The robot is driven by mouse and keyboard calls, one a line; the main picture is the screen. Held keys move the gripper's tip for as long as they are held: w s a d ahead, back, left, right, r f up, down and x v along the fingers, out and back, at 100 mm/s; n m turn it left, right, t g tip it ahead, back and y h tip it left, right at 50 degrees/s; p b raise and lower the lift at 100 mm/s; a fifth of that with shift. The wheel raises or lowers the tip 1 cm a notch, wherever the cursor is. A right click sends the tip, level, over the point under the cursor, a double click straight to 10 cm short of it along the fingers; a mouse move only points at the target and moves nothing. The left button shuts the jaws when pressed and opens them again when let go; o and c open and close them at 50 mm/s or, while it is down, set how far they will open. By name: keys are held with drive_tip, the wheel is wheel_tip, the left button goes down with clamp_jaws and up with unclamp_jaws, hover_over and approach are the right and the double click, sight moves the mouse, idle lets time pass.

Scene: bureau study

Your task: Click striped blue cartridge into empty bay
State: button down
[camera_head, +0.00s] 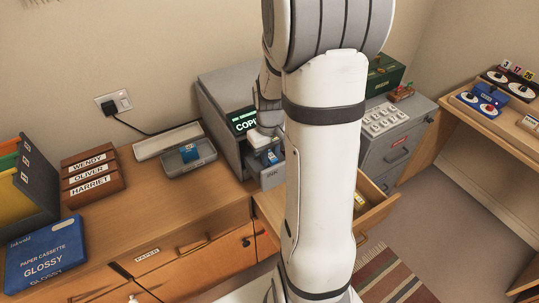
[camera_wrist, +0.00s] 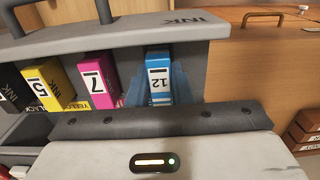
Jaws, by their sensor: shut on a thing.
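The blue cartridge (camera_wrist: 158,75), with a white label reading 12, stands upright between the fingers of my gripper (camera_wrist: 156,95) in the wrist view. My gripper is shut on it. It is in line with a magenta cartridge (camera_wrist: 97,80) labelled 7 and a yellow one (camera_wrist: 52,83) labelled 5, under the grey panel marked INK (camera_wrist: 195,22). I cannot tell how deep it sits in its bay; its lower part is hidden by my gripper. In the head view my gripper (camera_head: 266,142) is at the front of the grey copier (camera_head: 222,90), partly hidden by my arm.
A grey tray (camera_head: 205,157) with a blue item (camera_head: 189,153) lies on the desk left of the copier. An open drawer (camera_head: 378,215) juts out below right. A grey cabinet (camera_head: 395,150) stands right of my arm.

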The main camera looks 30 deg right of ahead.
sight(270, 155)
drive_tip(key=c, duration=1.2)
unclamp_jaws()
wheel_tip(270, 155, up, 8)
drive_tip(key=shift+f, duration=0.15)
drive_tip(key=shift+a, duration=0.1)
drive_tip(key=s+a+r+t, duration=0.2)
drive_tip(key=s+a+r, duration=0.4)
drive_tip(key=s+a, duration=0.6)
drive_tip(key=shift+r+t, duration=0.15)
drive_tip(key=shift+t, duration=0.25)
